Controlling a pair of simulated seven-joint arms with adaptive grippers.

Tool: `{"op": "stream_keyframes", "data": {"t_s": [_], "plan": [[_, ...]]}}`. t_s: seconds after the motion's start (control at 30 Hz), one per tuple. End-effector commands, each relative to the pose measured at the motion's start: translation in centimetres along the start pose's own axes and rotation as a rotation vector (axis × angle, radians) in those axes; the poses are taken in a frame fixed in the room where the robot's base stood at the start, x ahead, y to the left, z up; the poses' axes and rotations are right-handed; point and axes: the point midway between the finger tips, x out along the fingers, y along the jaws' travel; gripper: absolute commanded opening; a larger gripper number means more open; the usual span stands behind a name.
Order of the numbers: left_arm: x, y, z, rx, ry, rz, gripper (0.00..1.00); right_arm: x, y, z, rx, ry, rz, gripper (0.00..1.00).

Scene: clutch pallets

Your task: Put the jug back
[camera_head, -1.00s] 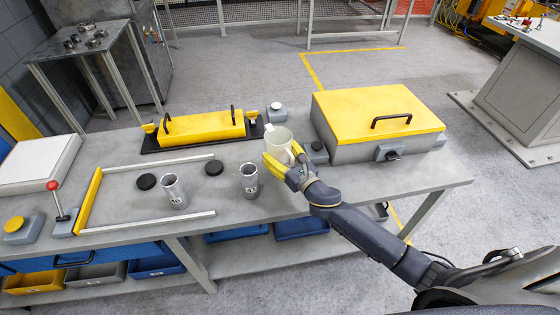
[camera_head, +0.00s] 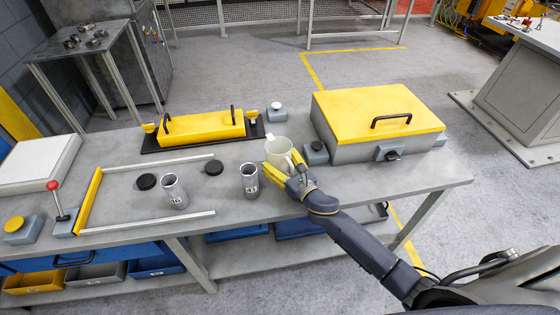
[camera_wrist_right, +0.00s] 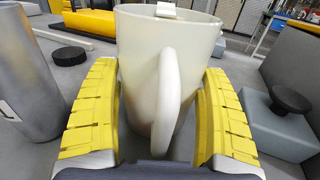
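The jug (camera_head: 280,147) is a cream-white vessel with a handle. It is upright over the grey worktable (camera_head: 240,217), left of the big yellow-lidded box. My right gripper (camera_head: 285,165) has its yellow fingers on both sides of it, and they look closed against its walls. In the right wrist view the jug (camera_wrist_right: 140,70) fills the space between the fingers, with its handle towards the palm. The fingers hide its base in the head view, so I cannot tell whether it rests on the table. My left gripper is not in view.
Two grey metal cups (camera_head: 174,191) (camera_head: 250,181) stand left of the jug, the nearer one close to my gripper. Black discs (camera_head: 146,181) (camera_head: 214,167) lie around them. A yellow-lidded box (camera_head: 375,115) stands right, a yellow handled cover (camera_head: 205,128) behind. A rail frame (camera_head: 90,200) lies left.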

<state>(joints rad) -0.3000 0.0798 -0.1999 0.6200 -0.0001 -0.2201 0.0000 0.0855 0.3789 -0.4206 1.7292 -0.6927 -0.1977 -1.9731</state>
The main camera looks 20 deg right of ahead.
Motion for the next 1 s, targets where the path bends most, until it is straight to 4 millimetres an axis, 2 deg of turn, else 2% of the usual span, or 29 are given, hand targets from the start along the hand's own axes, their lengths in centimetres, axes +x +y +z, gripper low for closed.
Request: {"op": "stream_keyframes", "data": {"t_s": [0.03,0.13,0.17,0.5,0.67,1.0], "plan": [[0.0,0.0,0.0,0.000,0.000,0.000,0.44,0.0,0.0,0.0,0.000,0.000,0.000,0.85],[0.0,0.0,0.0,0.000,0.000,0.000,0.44,0.0,0.0,0.0,0.000,-0.001,0.001,0.97],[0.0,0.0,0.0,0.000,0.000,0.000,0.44,0.0,0.0,0.0,0.000,-0.001,0.001,0.98],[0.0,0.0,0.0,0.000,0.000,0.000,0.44,0.0,0.1,0.5,0.001,-0.001,0.002,0.98],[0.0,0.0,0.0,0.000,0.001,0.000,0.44,-2.1,0.0,0.2,-0.001,0.001,0.002,0.98],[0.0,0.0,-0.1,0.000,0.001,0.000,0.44,-7.9,0.1,0.2,0.001,0.002,0.001,0.98]]}}
